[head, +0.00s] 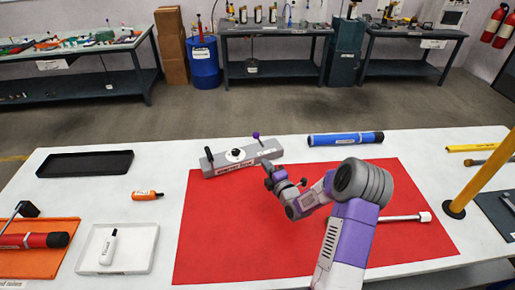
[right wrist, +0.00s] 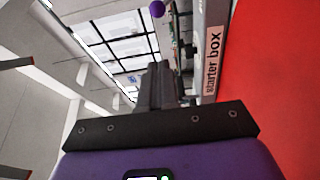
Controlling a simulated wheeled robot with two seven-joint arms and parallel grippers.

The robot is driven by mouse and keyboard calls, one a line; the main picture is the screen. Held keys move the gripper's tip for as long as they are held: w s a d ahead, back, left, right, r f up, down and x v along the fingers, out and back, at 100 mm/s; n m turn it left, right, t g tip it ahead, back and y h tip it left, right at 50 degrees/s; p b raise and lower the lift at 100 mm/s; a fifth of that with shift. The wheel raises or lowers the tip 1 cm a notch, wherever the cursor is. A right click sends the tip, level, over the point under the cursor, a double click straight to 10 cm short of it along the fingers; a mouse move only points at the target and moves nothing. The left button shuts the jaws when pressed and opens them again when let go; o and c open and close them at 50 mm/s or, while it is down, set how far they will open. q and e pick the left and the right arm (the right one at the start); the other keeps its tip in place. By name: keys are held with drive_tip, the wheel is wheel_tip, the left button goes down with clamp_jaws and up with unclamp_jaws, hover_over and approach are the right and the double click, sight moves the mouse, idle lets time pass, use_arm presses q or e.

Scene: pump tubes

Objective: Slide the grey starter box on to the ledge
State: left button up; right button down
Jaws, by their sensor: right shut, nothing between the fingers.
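The grey starter box (head: 218,164) is a long bar lying at the far edge of the red mat, slightly slanted. It has a black lever at its left, a white round dial on top and a purple ball knob at its right. Its labelled side shows in the right wrist view (right wrist: 211,75), to the right of the fingers. My right gripper (head: 270,178) is shut and empty, just in front of the box's right half; I cannot tell whether it touches. Its closed fingers show in the right wrist view (right wrist: 158,82). I cannot make out a separate ledge. My left gripper is out of view.
The red mat (head: 225,235) is mostly clear. A blue tube (head: 345,139) lies right of the box. A black tray (head: 85,164), an orange bottle (head: 147,195) and a white tray (head: 135,258) are at left. A yellow post (head: 480,173) rises at right.

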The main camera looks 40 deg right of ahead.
sight(261, 149)
drive_tip(key=shift+w+d+b, duration=0.15)
drive_tip(key=shift+w+d, duration=0.65)
drive_tip(key=shift+w, duration=1.25)
drive_tip(key=shift+w+d+b, duration=0.2)
drive_tip(key=shift+w+d, duration=0.55)
drive_tip(key=shift+w, duration=1.3)
drive_tip(key=shift+w+d+b, duration=0.15)
drive_tip(key=shift+w+d, duration=0.65)
drive_tip(key=shift+w, duration=1.25)
drive_tip(key=w+d+b, duration=0.1)
drive_tip(key=b, duration=0.1)
drive_tip(key=w+d+b, duration=0.1)
drive_tip(key=d+b, duration=0.1)
drive_tip(key=shift+w+d+f, duration=0.2)
drive_tip(key=shift+w+d, duration=0.05)
drive_tip(key=shift+w, duration=0.05)
drive_tip(key=shift+w+d+r+b, duration=0.2)
drive_tip(key=shift+w+d+b, duration=0.25)
drive_tip(key=shift+d+b, duration=0.2)
